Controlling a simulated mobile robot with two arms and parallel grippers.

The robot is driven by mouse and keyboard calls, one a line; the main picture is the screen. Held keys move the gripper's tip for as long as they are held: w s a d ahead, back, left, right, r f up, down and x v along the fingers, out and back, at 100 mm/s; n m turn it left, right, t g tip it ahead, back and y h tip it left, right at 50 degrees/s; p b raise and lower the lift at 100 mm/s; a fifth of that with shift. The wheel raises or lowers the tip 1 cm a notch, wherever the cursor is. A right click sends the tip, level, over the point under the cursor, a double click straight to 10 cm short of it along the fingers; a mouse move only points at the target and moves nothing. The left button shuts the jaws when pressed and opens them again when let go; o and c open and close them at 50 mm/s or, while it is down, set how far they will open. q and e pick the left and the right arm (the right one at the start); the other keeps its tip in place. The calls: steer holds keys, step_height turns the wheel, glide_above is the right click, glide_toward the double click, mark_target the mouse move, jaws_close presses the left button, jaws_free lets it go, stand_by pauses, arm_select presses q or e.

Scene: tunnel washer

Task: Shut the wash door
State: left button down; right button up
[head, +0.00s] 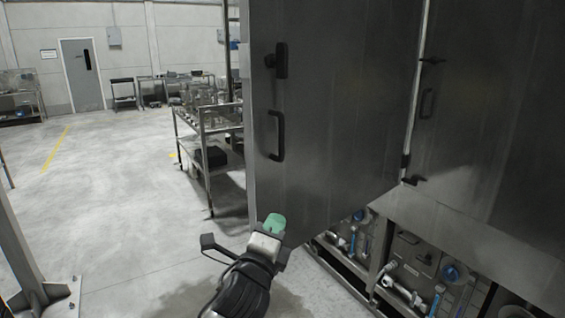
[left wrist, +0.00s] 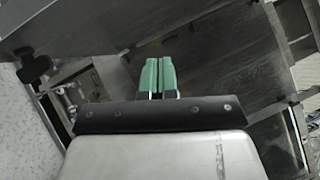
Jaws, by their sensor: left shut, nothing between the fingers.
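The wash door (head: 345,110) is a large grey metal panel that stands open, swung out from the washer toward the left. It carries a black latch (head: 280,62) near its upper free edge and a black bar handle (head: 277,136) below that. I cannot tell whether the fingers touch the door. My right gripper is not in view.
The washer's fixed panel (head: 490,130) is at right, with pipes and blue valves (head: 440,290) in the open bay below. A metal cart (head: 206,155) stands behind the door's free edge. A post (head: 25,250) rises at far left. The floor between is clear.

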arm_select(q)
steer(key=w+r+p, duration=0.4)
steer(key=w+r, duration=0.3)
steer(key=w, duration=0.4)
steer(key=shift+w+d+r+m+t, duration=0.25)
steer(key=shift+m+t, duration=0.05)
steer(key=shift+m, duration=0.1)
